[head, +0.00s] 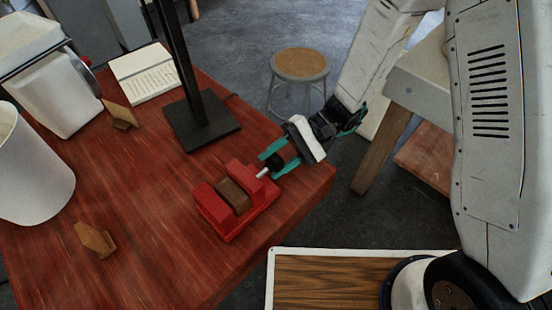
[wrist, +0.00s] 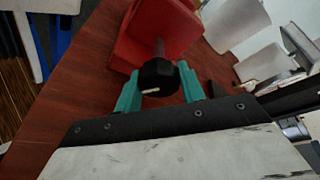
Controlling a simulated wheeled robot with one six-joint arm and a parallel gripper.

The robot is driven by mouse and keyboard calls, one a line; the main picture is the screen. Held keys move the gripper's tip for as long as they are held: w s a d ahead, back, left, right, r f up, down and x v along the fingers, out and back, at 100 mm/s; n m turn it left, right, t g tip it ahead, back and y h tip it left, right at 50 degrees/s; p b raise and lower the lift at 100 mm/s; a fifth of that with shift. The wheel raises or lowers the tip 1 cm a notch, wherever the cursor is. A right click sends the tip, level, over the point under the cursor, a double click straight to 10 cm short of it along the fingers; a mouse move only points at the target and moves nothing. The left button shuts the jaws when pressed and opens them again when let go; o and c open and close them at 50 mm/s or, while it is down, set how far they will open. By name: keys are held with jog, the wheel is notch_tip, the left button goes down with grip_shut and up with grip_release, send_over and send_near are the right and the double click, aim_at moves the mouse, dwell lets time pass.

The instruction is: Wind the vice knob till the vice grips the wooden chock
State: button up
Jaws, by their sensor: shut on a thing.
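The red vice (head: 240,211) sits near the right edge of the red wooden table, and its red body (wrist: 160,32) also fills the top of the wrist view. The brown wooden chock (head: 233,195) lies between the vice's jaws; I cannot tell whether both jaws touch it. The black knob (wrist: 158,77) is on the end of a metal screw (wrist: 159,47) on the vice's right side in the head view. My gripper (head: 276,163) has its teal fingers on either side of the knob and is shut on it. A pale mark shows on the knob's face in the wrist view.
A black lamp post on a square base (head: 201,124) stands behind the vice. Two small wooden pieces (head: 121,115) (head: 95,239), a notebook (head: 144,74), a white bin (head: 32,170) and a white appliance (head: 45,82) are further left. A stool (head: 300,64) stands on the floor beyond.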

jog(key=m+g+h, duration=0.1)
jog(key=m+h, duration=0.1)
jog(key=m, duration=0.2)
jog(key=shift+f, duration=0.1)
jog(key=m+g, duration=0.1)
jog(key=m, duration=0.1)
jog(key=m+g+h, duration=0.1)
jog(key=m, duration=0.1)
jog(key=shift+h, duration=0.3)
jog(key=shift+m, duration=0.4)
dwell(0.4)
jog(key=o, duration=1)
jog(key=shift+c, duration=0.2)
jog(key=v, duration=0.7)
jog(key=shift+w+d, duration=0.25)
jog(key=shift+w, duration=0.05)
